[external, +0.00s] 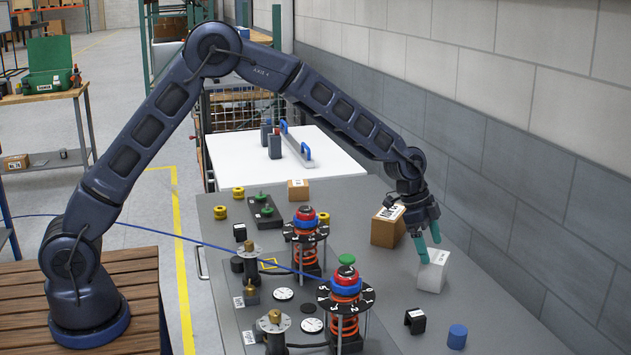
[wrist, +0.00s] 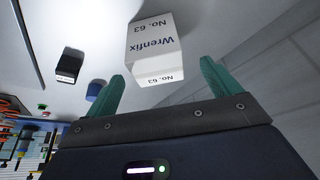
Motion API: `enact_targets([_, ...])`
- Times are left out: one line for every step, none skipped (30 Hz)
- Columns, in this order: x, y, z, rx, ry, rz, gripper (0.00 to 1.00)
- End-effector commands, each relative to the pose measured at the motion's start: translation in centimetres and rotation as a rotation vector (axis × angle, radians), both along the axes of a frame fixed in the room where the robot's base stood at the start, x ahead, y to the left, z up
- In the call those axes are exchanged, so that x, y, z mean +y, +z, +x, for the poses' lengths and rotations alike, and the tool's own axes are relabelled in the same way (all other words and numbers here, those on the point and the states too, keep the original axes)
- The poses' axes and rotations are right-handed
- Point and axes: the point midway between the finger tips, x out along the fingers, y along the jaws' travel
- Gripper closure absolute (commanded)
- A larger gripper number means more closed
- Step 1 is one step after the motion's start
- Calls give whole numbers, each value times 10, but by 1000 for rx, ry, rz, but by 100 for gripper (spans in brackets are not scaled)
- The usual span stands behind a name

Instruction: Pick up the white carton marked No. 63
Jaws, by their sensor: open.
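The white carton (external: 432,272) stands on the grey table at the right, near the wall. In the wrist view the carton (wrist: 155,45) shows the words "Wrenfix" and "No. 63" on its faces. My gripper (external: 428,246) is open, with its teal fingers pointing down at the carton's top. In the wrist view my gripper's two fingers (wrist: 160,82) are apart, and the carton appears between and beyond their tips. I cannot tell whether a finger touches the carton. Nothing is held.
A brown carton (external: 387,228) stands close behind my gripper. A black block (external: 414,320) and a blue cylinder (external: 457,336) sit in front of the white carton. Two spring assemblies (external: 345,300) stand to the left. The wall (external: 520,170) runs along the right.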

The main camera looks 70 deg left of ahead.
Motion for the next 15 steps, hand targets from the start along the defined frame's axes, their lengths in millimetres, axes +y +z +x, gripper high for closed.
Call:
enact_targets([-2, -6, 2, 1, 0, 1, 11])
enact_targets([-2, -8, 2, 1, 0, 1, 11])
enact_targets([-3, -11, 3, 1, 0, 1, 11])
enact_targets([-3, -12, 3, 1, 0, 0, 11])
enact_targets([-4, -13, 3, 1, 0, 0, 11])
enact_targets([-5, -15, 4, 1, 0, 0, 11])
enact_targets([-6, -16, 4, 1, 0, 0, 11])
enact_targets([-7, -18, 5, 1, 0, 0, 11])
enact_targets([-9, -22, 5, 1, -1, 0, 11])
enact_targets([-10, -25, 6, 1, -1, 0, 11])
enact_targets([-12, -28, 7, 1, -2, 1, 11])
enact_targets([-14, -33, 8, 2, -2, 1, 11])
enact_targets([-15, -37, 9, 2, -1, 1, 11])
enact_targets([-17, -41, 10, 3, -1, 2, 11])
enact_targets([-18, -46, 12, 2, 0, 1, 11])
